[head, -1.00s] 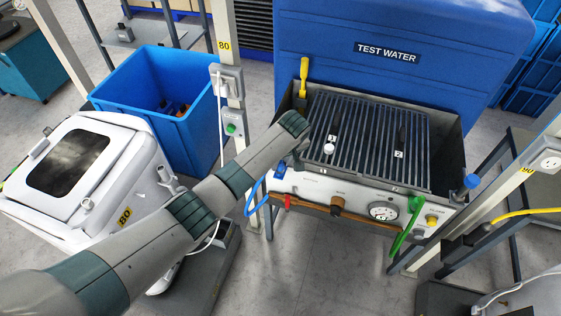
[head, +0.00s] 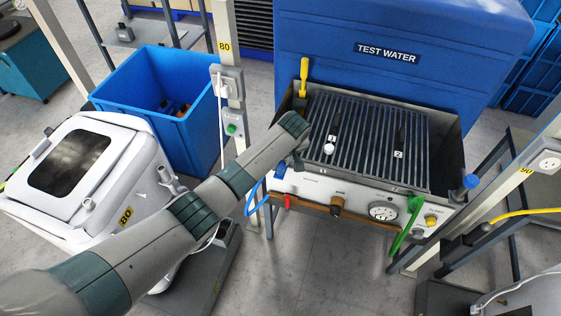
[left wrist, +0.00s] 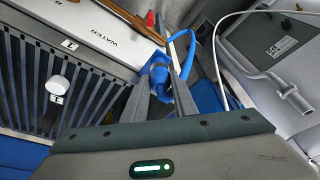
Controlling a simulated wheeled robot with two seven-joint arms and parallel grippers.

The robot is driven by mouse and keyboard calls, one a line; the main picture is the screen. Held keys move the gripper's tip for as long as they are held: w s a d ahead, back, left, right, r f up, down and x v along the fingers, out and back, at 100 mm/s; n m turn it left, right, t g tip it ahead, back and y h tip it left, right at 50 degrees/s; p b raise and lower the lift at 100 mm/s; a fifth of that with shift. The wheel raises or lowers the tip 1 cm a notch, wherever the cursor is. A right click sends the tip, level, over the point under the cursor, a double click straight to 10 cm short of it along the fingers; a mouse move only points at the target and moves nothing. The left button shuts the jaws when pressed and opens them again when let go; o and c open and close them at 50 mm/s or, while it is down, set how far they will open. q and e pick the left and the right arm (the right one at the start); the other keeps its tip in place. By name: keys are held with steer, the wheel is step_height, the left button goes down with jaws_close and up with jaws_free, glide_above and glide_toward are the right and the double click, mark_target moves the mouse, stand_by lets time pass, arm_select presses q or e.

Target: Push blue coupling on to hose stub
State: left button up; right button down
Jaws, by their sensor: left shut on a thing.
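My left gripper (left wrist: 164,72) is shut on the blue coupling (left wrist: 159,77) in the left wrist view, with a finger on either side of it. A blue hose (left wrist: 190,50) curves away from the coupling; it also shows in the head view (head: 252,199). The coupling is close to the left end of the bench's white front panel (head: 320,188), by the WATER marking. A grey angled hose stub (left wrist: 287,92) stands on the white machine at the right of the left wrist view, apart from the coupling. Whether another stub sits behind the fingers is hidden. My right gripper is out of view.
The bench has a slatted top (head: 365,140), a red handle (head: 288,201), a gauge (head: 383,211) and a green lever (head: 405,228). A blue tank (head: 440,50) stands behind. A blue bin (head: 190,135) and the white machine (head: 110,190) stand left.

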arm_select(q)
steer(key=shift+f+b, duration=0.3)
steer(key=shift+f, duration=0.3)
stand_by(0.3)
steer(key=o, duration=1.1)
steer(key=shift+o, duration=0.2)
steer(key=shift+r, duration=0.15)
steer(key=v, duration=1.7)
steer(key=shift+s+b, duration=0.1)
steer(key=shift+b, duration=0.2)
